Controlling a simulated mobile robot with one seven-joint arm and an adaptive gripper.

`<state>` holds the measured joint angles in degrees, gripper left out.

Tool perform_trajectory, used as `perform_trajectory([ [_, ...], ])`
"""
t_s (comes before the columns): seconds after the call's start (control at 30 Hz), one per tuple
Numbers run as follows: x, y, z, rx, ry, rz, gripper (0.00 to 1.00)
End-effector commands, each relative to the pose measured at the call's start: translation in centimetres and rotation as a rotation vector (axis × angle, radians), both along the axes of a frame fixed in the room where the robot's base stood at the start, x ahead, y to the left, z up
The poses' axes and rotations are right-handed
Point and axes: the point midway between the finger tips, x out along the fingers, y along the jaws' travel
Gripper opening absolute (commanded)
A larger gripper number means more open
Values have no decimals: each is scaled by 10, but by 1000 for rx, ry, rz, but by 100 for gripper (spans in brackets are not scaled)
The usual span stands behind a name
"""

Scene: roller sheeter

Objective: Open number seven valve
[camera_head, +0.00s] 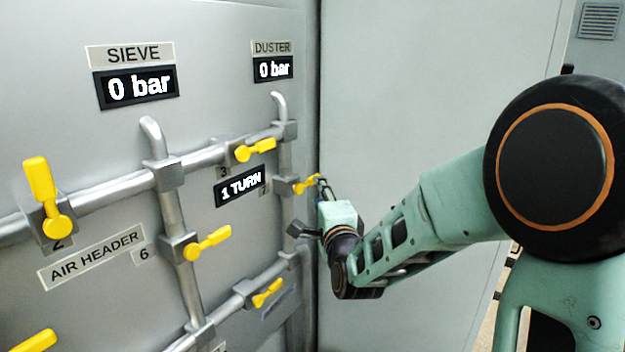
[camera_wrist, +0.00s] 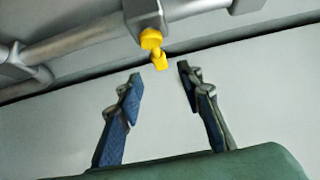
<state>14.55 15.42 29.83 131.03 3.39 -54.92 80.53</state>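The number seven valve has a yellow handle (camera_head: 305,184) on the vertical pipe under the DUSTER display, beside a small, partly readable number plate (camera_head: 264,191). The handle points right, out from the pipe toward my gripper (camera_head: 323,186). In the wrist view, the yellow handle (camera_wrist: 153,45) hangs from its grey valve body (camera_wrist: 145,17). My gripper (camera_wrist: 158,74) is open there, with its two blue-padded fingers apart and nothing held. The handle's tip is just ahead of the gap between the fingertips. I cannot tell whether they touch it.
Other yellow handles sit nearby: valve 3 (camera_head: 255,150) above left, valve 6 (camera_head: 207,243) left, and one lower down (camera_head: 267,293). Grey pipes (camera_head: 110,190) run across the panel. A plain pale cabinet wall (camera_head: 420,80) stands right of it. Both SIEVE (camera_head: 136,88) and DUSTER (camera_head: 273,68) displays read 0 bar.

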Motion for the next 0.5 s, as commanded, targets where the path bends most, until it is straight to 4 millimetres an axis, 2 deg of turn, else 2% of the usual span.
perform_trajectory([
  [0.3,55,11,1,1,0,-2,34],
  [0.5,78,16,1,0,0,-1,34],
])
